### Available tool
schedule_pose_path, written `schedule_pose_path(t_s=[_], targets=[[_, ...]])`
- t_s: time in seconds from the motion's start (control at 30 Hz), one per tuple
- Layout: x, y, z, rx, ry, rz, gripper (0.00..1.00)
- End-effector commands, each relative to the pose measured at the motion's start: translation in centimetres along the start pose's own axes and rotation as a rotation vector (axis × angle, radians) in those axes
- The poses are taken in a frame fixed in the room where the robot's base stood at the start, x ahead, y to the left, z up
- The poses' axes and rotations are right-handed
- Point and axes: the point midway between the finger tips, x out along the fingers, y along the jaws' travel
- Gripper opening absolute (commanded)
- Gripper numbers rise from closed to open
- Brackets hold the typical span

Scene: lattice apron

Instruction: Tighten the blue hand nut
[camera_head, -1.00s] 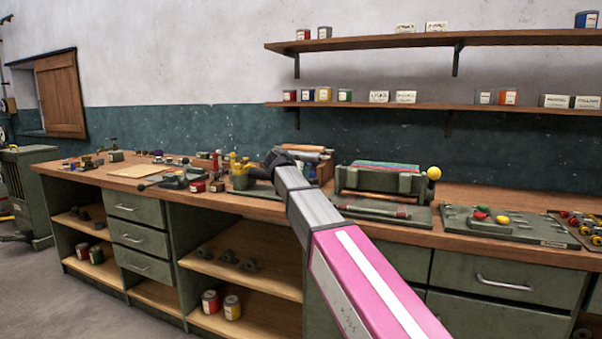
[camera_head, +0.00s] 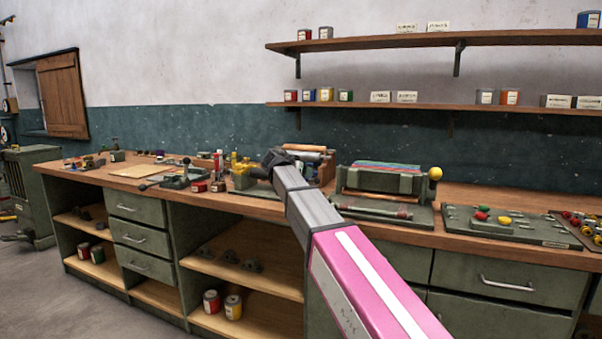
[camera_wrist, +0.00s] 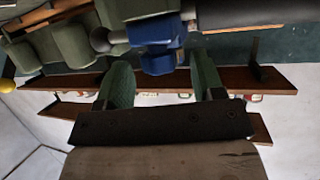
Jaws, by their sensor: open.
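The blue hand nut (camera_wrist: 158,60) shows in the wrist view at the upper middle, in front of a grey-green body. My gripper (camera_wrist: 161,71) is open. Its two green fingers stand apart, one to the left and one to the right of the nut, with gaps visible on both sides. I cannot tell how deep the nut sits between them. In the head view my dark gripper (camera_head: 275,160) is over the bench beside a green and yellow device (camera_head: 243,177). The blue nut cannot be made out there.
The wooden bench (camera_head: 480,197) carries a green roller press (camera_head: 385,180) with a yellow knob right of my arm. A green plate with coloured knobs (camera_head: 510,227) lies further right. Red tins (camera_head: 199,187) stand left of the gripper. Shelves (camera_head: 400,106) hang above.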

Motion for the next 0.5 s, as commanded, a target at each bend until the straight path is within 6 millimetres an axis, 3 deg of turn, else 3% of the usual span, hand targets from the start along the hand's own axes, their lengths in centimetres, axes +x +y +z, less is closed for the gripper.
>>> schedule_pose_path(t_s=[0.23, 0.5], targets=[[-1.5, 0.1, 0.1, 0.0, 0.0, 0.0, 0.62], [-6.6, 0.1, 0.1, 0.0, 0.001, -0.003, 0.62]])
